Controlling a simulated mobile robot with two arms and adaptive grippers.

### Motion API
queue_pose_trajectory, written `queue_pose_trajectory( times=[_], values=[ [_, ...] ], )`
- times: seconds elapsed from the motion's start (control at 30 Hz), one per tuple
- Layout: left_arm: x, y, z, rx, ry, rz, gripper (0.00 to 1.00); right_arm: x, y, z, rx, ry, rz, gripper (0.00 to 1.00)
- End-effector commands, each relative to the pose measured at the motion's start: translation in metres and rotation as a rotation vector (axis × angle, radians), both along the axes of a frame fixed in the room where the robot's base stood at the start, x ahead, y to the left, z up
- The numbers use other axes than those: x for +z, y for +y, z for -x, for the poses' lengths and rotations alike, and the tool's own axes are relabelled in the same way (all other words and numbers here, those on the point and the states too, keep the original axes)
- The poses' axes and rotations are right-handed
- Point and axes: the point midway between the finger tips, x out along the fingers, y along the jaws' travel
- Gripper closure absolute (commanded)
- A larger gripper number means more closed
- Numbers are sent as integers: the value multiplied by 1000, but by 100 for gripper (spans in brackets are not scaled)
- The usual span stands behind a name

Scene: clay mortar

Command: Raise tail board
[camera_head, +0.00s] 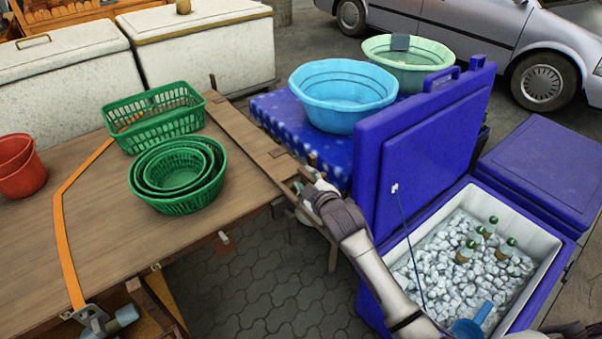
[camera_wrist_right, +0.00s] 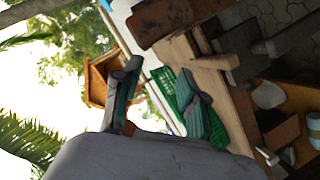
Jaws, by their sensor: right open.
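A long narrow wooden board (camera_head: 245,135), which looks like the tail board, runs along the right edge of the wooden cart bed (camera_head: 95,225). It looks folded down, about level with the bed, but its exact tilt is hard to tell. My right gripper (camera_head: 303,190) is at the board's near end; the fingers are partly hidden by the hand. In the right wrist view the fingers (camera_wrist_right: 160,98) are apart with nothing between them. A wooden part (camera_wrist_right: 180,18) is close by there; contact cannot be told. My left gripper is not in view.
Green baskets (camera_head: 180,172) and red pots (camera_head: 20,167) stand on the bed. An orange strap (camera_head: 62,225) crosses it. A blue basin (camera_head: 343,95) stands on a blue-covered table behind the board. An open blue cooler (camera_head: 425,145) with ice and bottles is close to my right arm.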

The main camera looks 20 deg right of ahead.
Motion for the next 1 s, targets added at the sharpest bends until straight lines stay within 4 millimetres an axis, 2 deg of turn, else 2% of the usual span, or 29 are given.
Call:
queue_pose_trajectory(
  times=[0.1, 0.3, 0.5, 0.77, 0.9, 0.97, 1.0],
  values=[
    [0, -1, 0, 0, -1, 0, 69, 6, -2, 26, 0, 1, 1, 58],
    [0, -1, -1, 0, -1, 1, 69, 16, -4, 59, 1, 1, 0, 58],
    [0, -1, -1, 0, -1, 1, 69, 20, -5, 73, 0, 1, 1, 58],
    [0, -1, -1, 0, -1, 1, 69, 21, -5, 74, 0, 1, 1, 58],
    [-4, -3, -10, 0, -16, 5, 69, 17, -8, 73, -2, -15, 27, 80],
    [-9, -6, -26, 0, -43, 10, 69, 12, -13, 70, -5, -43, 76, 90],
    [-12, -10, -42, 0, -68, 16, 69, 8, -18, 69, -8, -71, 125, 97]
  ],
)
